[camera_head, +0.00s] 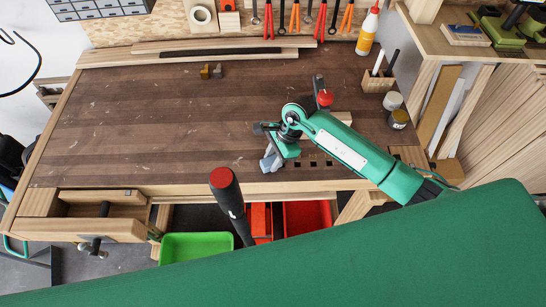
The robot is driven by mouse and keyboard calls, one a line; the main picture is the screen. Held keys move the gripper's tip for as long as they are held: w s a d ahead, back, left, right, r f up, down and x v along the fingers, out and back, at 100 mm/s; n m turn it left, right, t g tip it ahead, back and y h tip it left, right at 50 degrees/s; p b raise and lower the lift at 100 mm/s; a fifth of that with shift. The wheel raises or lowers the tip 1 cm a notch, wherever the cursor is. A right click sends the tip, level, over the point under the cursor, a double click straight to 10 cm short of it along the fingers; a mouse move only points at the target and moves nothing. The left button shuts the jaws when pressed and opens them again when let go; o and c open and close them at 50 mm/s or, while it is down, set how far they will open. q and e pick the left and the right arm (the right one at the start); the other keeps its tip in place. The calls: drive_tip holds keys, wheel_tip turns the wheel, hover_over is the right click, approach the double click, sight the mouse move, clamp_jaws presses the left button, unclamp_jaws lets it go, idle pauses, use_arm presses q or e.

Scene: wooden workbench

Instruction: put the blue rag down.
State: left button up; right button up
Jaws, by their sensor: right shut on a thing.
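The blue rag (270,161) is a small, pale blue-grey crumpled cloth near the front edge of the wooden workbench (130,115). My right gripper (268,146) reaches in from the right and is shut on the rag. The fingers and green wrist hide part of the cloth. I cannot tell from this view whether the rag's lower end touches the bench top. My left gripper is not in view.
Left and middle of the bench top are clear. Two small blocks (211,72) lie near the back. A wooden holder (377,82), jars (391,101) and a glue bottle (367,33) stand at right.

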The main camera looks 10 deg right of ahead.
drive_tip(key=o, duration=1)
drive_tip(key=shift+f, duration=0.1)
drive_tip(key=b+v, duration=0.4)
drive_tip(key=v, duration=0.8)
drive_tip(key=shift+a, duration=0.1)
